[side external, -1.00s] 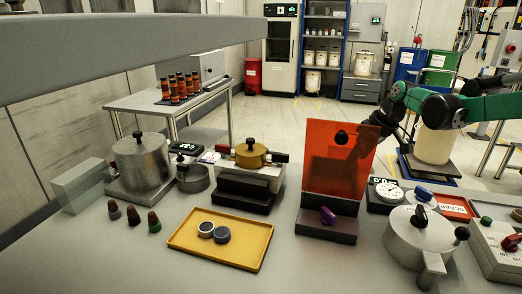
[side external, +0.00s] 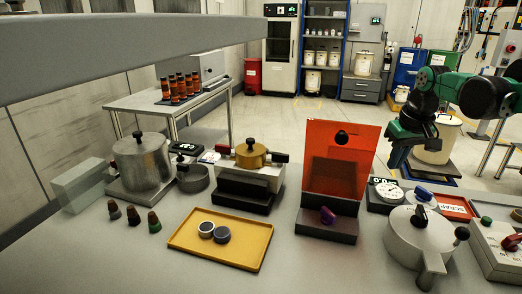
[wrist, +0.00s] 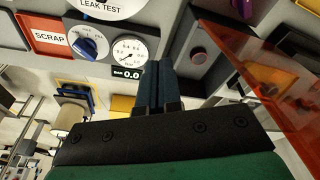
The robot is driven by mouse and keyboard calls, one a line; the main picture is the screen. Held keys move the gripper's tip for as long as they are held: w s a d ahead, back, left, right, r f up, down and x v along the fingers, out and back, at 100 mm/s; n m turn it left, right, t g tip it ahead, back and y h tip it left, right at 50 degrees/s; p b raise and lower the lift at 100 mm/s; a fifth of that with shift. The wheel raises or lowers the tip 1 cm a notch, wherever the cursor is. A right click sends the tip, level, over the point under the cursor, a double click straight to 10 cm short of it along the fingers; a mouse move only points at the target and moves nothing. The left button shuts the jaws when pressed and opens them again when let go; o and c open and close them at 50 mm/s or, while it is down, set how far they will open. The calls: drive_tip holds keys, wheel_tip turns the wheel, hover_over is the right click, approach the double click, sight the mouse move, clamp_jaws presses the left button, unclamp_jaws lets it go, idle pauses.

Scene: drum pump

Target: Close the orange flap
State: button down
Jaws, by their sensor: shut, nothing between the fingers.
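The orange flap (side external: 340,160) is a translucent panel with a black knob (side external: 341,137) near its top. In the wrist view, the flap (wrist: 270,75) shows as a slanted see-through sheet on the right. My gripper (side external: 412,138) is to the right of the flap, apart from it. In the wrist view, my gripper (wrist: 180,58) has its fingers together with nothing between them.
A round gauge (side external: 388,190) and a grey lidded pot (side external: 420,235) stand to the right of the flap. A red SCRAP tray (side external: 455,208) and a switch box (side external: 500,245) are further right. A yellow tray (side external: 190,250) and a brass-lidded unit (side external: 250,155) are to the left.

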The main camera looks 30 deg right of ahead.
drive_tip(key=s+a+f+n+t+y, duration=0.15)
drive_tip(key=s+a+n+t, duration=0.35)
drive_tip(key=a, duration=0.7)
drive_tip(key=a+r+n+g+h, duration=0.2)
drive_tip(key=a+r+n, duration=0.2)
drive_tip(key=r, duration=0.5)
drive_tip(key=a+r+n+g+h, duration=0.25)
drive_tip(key=r+n, duration=0.25)
drive_tip(key=r, duration=0.3)
drive_tip(key=w+d+f, duration=0.4)
drive_tip(key=w+f, duration=0.2)
drive_tip(key=f, duration=0.2)
drive_tip(key=shift+w+d+f+t+y, duration=0.25)
drive_tip(key=shift+w+t+y, duration=0.05)
drive_tip(key=shift+t+y, duration=0.1)
